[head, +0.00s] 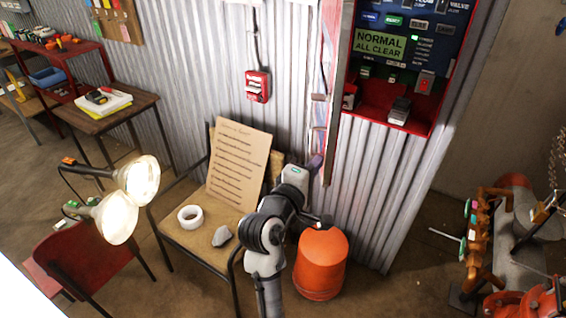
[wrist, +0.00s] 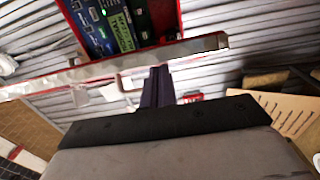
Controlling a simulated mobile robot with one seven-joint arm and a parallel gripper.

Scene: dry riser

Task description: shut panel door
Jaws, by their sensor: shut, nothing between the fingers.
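The panel (head: 390,62) is a red box with a blue face and a lit green "NORMAL ALL CLEAR" screen, on the corrugated wall at upper right. Its door (head: 338,95) stands open, seen nearly edge-on along the box's left side. In the wrist view the door (wrist: 120,65) is a long narrow edge crossing the picture, with the panel face (wrist: 112,22) beyond it. My gripper (head: 316,164) is at the lower part of the door, on its left side. In the wrist view its dark fingers (wrist: 157,84) are together and empty, close to the door edge; contact is unclear.
A chair (head: 190,240) with a brown notice board (head: 238,165), a tape roll (head: 190,216) and a grey lump stands left of my arm. An orange cylinder (head: 321,262) stands below the panel.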

